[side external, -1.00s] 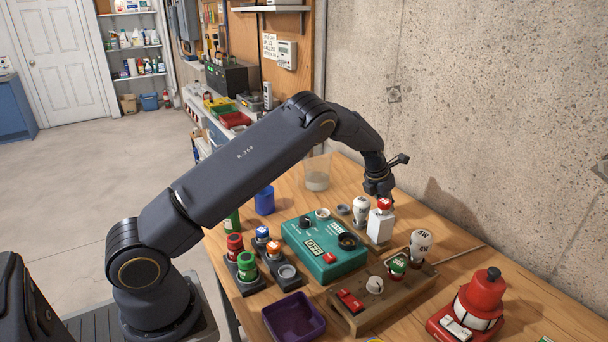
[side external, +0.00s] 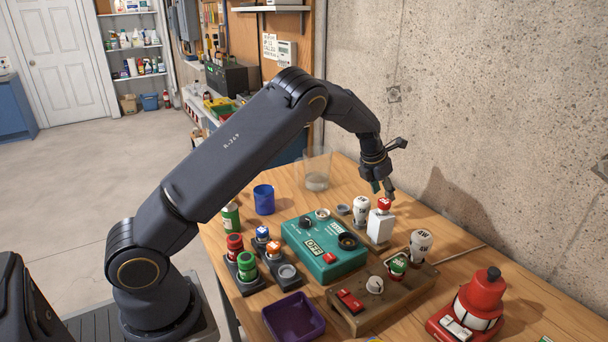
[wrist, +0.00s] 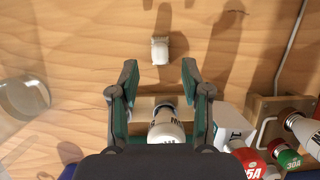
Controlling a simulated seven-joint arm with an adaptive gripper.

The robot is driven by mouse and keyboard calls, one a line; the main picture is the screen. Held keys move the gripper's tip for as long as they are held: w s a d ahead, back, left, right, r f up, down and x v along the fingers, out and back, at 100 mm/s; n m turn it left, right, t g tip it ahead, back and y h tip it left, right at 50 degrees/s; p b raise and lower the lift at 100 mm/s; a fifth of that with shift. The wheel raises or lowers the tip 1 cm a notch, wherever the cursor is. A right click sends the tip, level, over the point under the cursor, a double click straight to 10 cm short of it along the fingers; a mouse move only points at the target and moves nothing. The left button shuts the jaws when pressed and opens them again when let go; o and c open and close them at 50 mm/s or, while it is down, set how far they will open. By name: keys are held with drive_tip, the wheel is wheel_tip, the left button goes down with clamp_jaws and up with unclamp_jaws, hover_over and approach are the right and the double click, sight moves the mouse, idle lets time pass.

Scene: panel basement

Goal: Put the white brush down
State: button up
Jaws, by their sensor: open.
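A small white block-like piece (wrist: 160,48) with a pale top, which looks like the white brush, lies on the wooden table in the wrist view. I cannot make it out in the side view, where my gripper may hide it. My gripper (side external: 383,190) is above the back of the table, near the wall.
A white bulb (side external: 361,210) and a red-topped white box (side external: 380,226) stand just in front of my gripper. A clear beaker (side external: 317,170) is left. The concrete wall (side external: 470,120) is behind.

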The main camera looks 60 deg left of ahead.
drive_tip(key=s+d+r+m+h, duration=0.1)
drive_tip(key=s+d+r+m, duration=0.3)
drive_tip(key=s+r+m, duration=0.55)
drive_tip(key=s+d+r+m+h, duration=0.1)
drive_tip(key=s+d+r+m, duration=0.2)
drive_tip(key=s+r+m, duration=0.65)
drive_tip(key=s+d+m+t+y, duration=0.1)
drive_tip(key=s+d+m+y, duration=0.1)
drive_tip(key=s+m, duration=1.5)
drive_tip(key=s+d, duration=0.1)
drive_tip(key=s, duration=0.2)
drive_tip(key=shift+s+f, duration=0.25)
drive_tip(key=shift+f, duration=0.1)
